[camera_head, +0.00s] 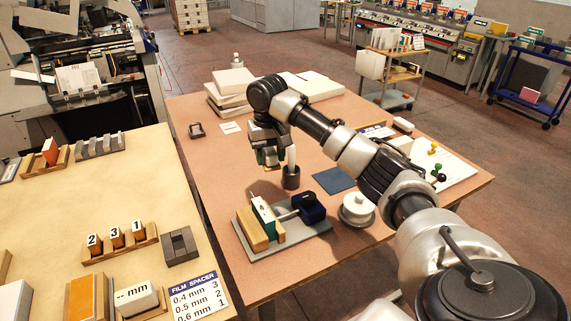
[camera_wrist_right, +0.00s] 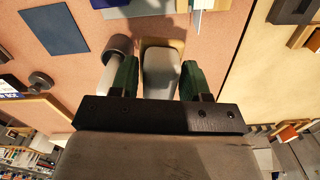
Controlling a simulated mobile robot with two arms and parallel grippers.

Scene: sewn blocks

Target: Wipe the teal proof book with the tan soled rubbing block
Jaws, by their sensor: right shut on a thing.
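My right gripper (camera_head: 270,157) is above the table, behind the clamping fixture. In the right wrist view its green fingers (camera_wrist_right: 160,82) are shut on a pale grey block with a tan sole (camera_wrist_right: 161,70), the rubbing block. The sole faces away from the wrist, and the block is apart from the book. The teal proof book (camera_head: 266,219) stands on edge, pale edge up, in the fixture between a wooden block and a dark blue clamp part. Most of its sides are hidden. My left gripper is not in view.
The grey fixture plate (camera_head: 290,245) is at the table's front. A white round container (camera_head: 357,210) and a blue sheet (camera_head: 334,180) lie to the right; paper stacks (camera_head: 232,82) lie behind.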

